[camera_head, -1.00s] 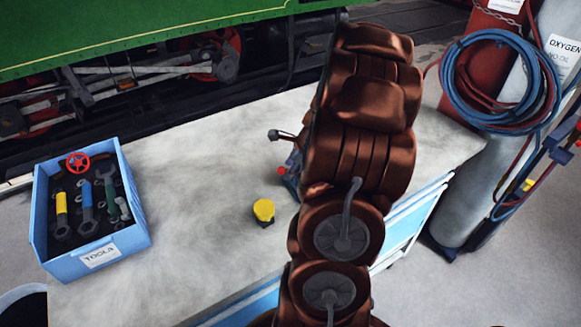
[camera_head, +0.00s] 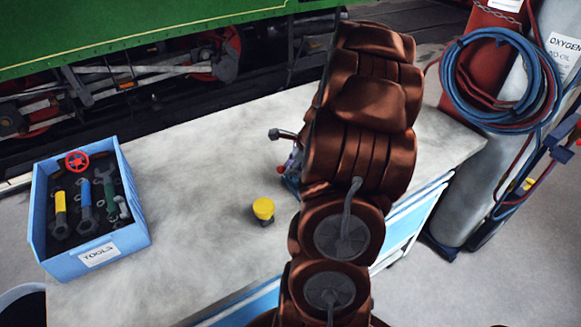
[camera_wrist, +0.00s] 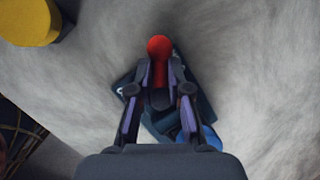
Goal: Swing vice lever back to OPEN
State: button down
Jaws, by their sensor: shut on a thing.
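The red knob (camera_wrist: 159,46) of the vice lever shows in the wrist view at the tips of my gripper (camera_wrist: 160,72). My gripper is shut on the lever just below the knob, with a finger on each side. The dark blue vice (camera_wrist: 204,104) lies beneath the fingers, and they hide much of it. In the head view only a small part of the vice (camera_head: 290,183) shows at the left edge of my arm. The arm hides the rest, and any OPEN marking cannot be read.
A yellow-topped object (camera_head: 263,208) stands on the grey bench (camera_head: 200,180), left of the vice. A blue tool box (camera_head: 130,239) stands at the bench's left. Gas cylinders with hoses (camera_head: 500,85) are at the right. The bench between box and vice is mostly clear.

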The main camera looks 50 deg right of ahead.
jog(key=n+b, duration=0.1)
jog(key=n+y+b, duration=0.1)
jog(key=n+b, duration=0.1)
jog(key=n, duration=0.1)
jog(key=shift+s+a+f+g, duration=0.15)
jog(key=shift+s+f+g, duration=0.1)
jog(key=shift+s+g, duration=0.05)
jog(key=n+y+b, duration=0.1)
jog(key=n+b, duration=0.1)
jog(key=s+n+g+y+b, duration=0.1)
jog(key=n, duration=0.1)
jog(key=shift+a+n+b, duration=0.15)
jog(key=shift+n+b, duration=0.15)
jog(key=shift+b, duration=0.05)
jog(key=n+g+b, duration=0.1)
jog(key=n+b, duration=0.1)
jog(key=n, duration=0.1)
jog(key=shift+s+n+g+y+b, duration=0.3)
jog(key=shift+g+b, duration=0.05)
jog(key=shift+g, duration=0.05)
jog(key=shift+s+d+r+n+g+b, duration=0.1)
jog(key=shift+s+d+n+g+b, duration=0.1)
jog(key=shift+n+g+b, duration=0.5)
jog(key=shift+s+d+r+n+g+b, duration=0.15)
jog(key=shift+n+b, duration=0.3)
jog(key=shift+n, duration=0.65)
jog(key=shift+s+a+f, duration=0.1)
jog(key=shift+a, duration=0.05)
jog(key=c, duration=1.1)
grip_release()
